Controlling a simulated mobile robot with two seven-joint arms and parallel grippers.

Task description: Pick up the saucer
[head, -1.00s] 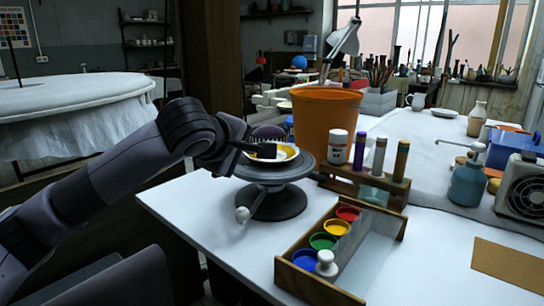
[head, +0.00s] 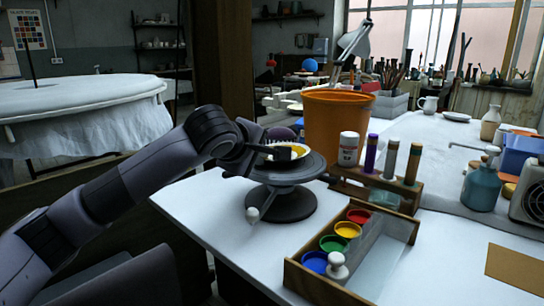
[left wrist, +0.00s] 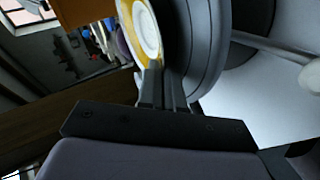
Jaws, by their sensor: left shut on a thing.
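The saucer (head: 297,150) is white with a yellow ring and sits on or just over the dark grey turntable (head: 290,170) at the table's left part. In the left wrist view the saucer (left wrist: 145,30) shows its pale centre and yellow band, with the turntable's disc (left wrist: 205,50) close beside it. My left gripper (head: 276,152) reaches in from the left and is shut on the saucer's near rim; its fingers (left wrist: 162,88) meet the rim in the wrist view. I cannot tell whether the saucer is clear of the turntable. My right gripper is not in view.
An orange bucket (head: 335,118) stands right behind the turntable. A wooden rack (head: 375,187) with bottles is to its right. A wooden box of paint pots (head: 350,250) lies in front. A blue spray bottle (head: 481,188) stands at right. White table is bare at front left.

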